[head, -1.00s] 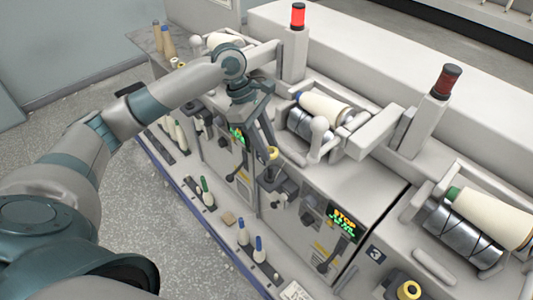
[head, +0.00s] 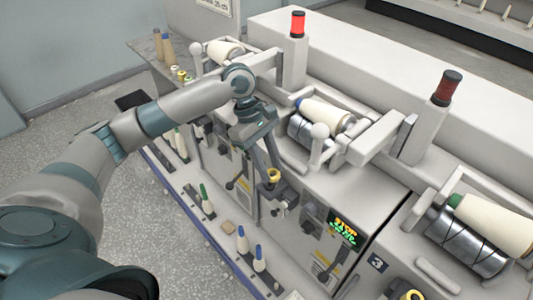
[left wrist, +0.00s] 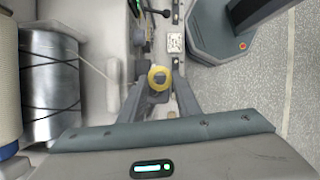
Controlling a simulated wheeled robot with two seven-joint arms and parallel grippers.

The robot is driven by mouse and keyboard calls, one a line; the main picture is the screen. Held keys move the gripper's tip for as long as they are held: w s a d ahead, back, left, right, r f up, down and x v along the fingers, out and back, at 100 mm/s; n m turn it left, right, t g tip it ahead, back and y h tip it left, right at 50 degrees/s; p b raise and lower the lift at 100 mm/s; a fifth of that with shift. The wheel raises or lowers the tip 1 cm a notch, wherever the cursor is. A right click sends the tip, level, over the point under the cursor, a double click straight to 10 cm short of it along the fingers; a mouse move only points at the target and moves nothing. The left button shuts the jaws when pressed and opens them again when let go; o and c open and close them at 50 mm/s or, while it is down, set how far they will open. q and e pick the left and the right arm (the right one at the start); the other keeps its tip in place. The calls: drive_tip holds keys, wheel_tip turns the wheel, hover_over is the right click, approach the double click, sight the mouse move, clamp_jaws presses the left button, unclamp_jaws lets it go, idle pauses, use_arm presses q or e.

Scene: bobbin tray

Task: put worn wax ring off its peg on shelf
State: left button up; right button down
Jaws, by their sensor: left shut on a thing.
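The worn wax ring (head: 273,173) is a small yellow ring between the fingertips of my left gripper (head: 271,175), which is shut on it. In the left wrist view the wax ring (left wrist: 153,75) shows between the two fingers (left wrist: 159,84), with a grey centre. Dark fittings of the machine front lie just below it in the head view; I cannot tell whether a peg is still inside the ring. A low ledge (head: 222,240), which may be the shelf, runs along the foot of the machine. My right gripper is not in view.
Another yellow ring (head: 414,296) sits at the bottom right. Thread cones (head: 325,110), levers and signal lamps (head: 297,24) crowd the machine top.

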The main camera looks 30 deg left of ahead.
use_arm(q)
drive_tip(key=s+d+f+m+g+y+b, duration=0.3)
drive_tip(key=s+d+f+m+y, duration=0.1)
drive_tip(key=s+f+m, duration=0.7)
drive_tip(key=d+f+m, duration=0.1)
drive_tip(key=f+m, duration=0.1)
drive_tip(key=m, duration=0.2)
drive_tip(key=shift+m+b, duration=0.3)
drive_tip(key=shift+b, duration=0.05)
drive_tip(key=shift+s+g, duration=0.2)
drive_tip(key=shift+g, duration=0.1)
